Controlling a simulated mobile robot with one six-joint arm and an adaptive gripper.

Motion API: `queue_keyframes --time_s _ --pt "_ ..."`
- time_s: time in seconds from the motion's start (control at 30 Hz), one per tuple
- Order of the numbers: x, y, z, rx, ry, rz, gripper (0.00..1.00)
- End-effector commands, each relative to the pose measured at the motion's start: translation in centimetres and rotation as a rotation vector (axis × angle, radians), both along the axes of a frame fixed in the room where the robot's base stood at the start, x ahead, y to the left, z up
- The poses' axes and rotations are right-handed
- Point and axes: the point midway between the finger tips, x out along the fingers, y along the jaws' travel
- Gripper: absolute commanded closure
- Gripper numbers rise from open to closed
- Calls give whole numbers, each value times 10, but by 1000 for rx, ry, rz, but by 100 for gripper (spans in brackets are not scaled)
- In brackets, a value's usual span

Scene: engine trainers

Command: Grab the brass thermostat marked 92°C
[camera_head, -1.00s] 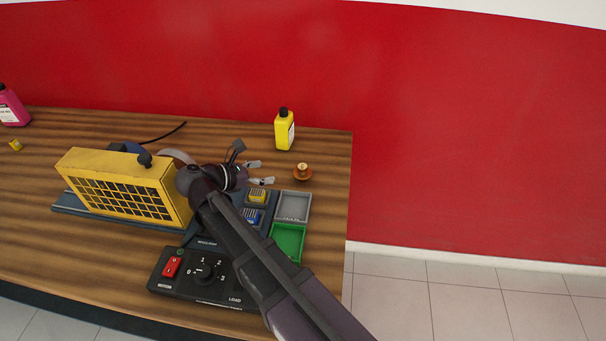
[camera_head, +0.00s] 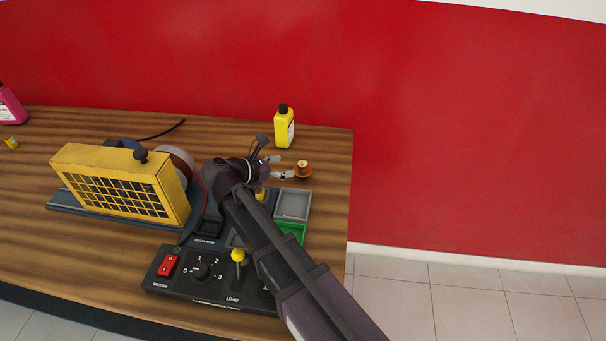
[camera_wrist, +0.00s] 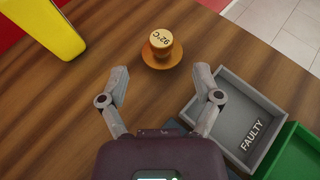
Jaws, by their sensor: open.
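The brass thermostat (camera_wrist: 161,42) stands on the wooden table, with "92°C" readable on its top in the wrist view. It has a wider round copper-coloured flange (camera_wrist: 163,58) at its base. In the head view the thermostat (camera_head: 303,168) is near the table's right end. My gripper (camera_wrist: 161,84) is open and empty. Its two fingers point toward the thermostat, which lies a short way beyond the fingertips and roughly between their lines. In the head view my gripper (camera_head: 278,167) is just left of the thermostat, apart from it in the wrist view.
A yellow bottle (camera_head: 284,127) stands behind, at the left in the wrist view (camera_wrist: 46,24). A grey tray marked FAULTY (camera_wrist: 238,108) lies close to the right finger, beside a green tray (camera_wrist: 292,155). The table's right edge is near the thermostat.

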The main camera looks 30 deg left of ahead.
Motion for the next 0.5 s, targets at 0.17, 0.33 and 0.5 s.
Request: queue_keyframes --time_s 0.17,0.33,0.5 --pt "14 -7 -8 0 0 0 18" --pt "16 -9 -8 0 0 1 18" --pt "16 -9 -7 0 0 1 18"
